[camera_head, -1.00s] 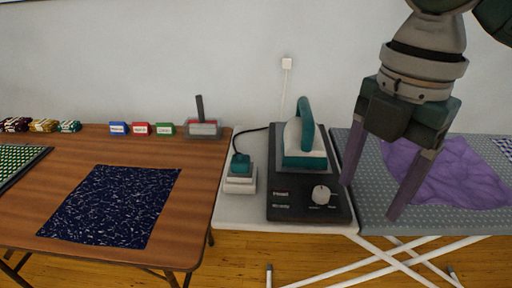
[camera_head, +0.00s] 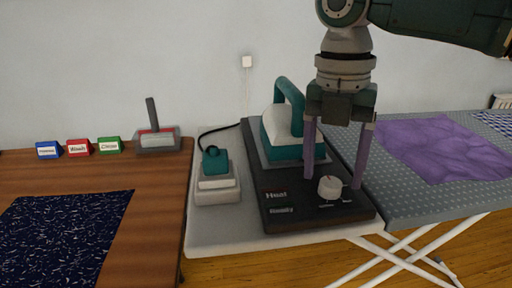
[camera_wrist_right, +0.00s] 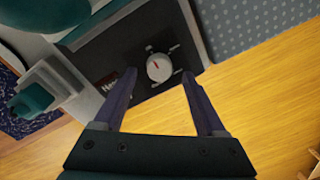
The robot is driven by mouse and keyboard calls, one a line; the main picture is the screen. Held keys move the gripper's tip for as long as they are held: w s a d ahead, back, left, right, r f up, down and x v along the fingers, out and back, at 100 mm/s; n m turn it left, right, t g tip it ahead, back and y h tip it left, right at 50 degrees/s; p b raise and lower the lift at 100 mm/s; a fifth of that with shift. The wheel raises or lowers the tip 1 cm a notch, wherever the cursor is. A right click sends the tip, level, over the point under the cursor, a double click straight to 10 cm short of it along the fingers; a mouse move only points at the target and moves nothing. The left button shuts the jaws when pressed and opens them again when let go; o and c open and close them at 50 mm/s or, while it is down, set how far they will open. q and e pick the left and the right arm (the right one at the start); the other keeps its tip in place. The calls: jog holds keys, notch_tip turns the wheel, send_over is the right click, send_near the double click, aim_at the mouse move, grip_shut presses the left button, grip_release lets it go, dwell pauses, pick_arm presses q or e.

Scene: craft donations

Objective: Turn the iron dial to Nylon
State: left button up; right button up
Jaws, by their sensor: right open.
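The iron dial (camera_head: 330,187) is a round white knob with a red mark, on the front right of a black iron station (camera_head: 290,216). In the right wrist view the dial (camera_wrist_right: 159,67) shows ahead of the fingertips, with its red mark pointing up and left. Small labels around it are too small to read. A teal and white iron (camera_head: 283,130) rests on the station. My right gripper (camera_head: 334,188) is open, its fingers pointing down on either side of the dial in the head view. In the wrist view its fingers (camera_wrist_right: 160,75) are spread and empty. My left gripper is not in view.
A small teal and white device (camera_head: 217,185) stands left of the station. An ironing board with purple cloth (camera_head: 440,148) is to the right. The wooden table (camera_head: 155,200) holds dark blue fabric (camera_head: 65,235), coloured label blocks (camera_head: 78,147) and a grey handled tool (camera_head: 157,138).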

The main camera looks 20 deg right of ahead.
jog(key=shift+f, duration=0.85)
grip_shut()
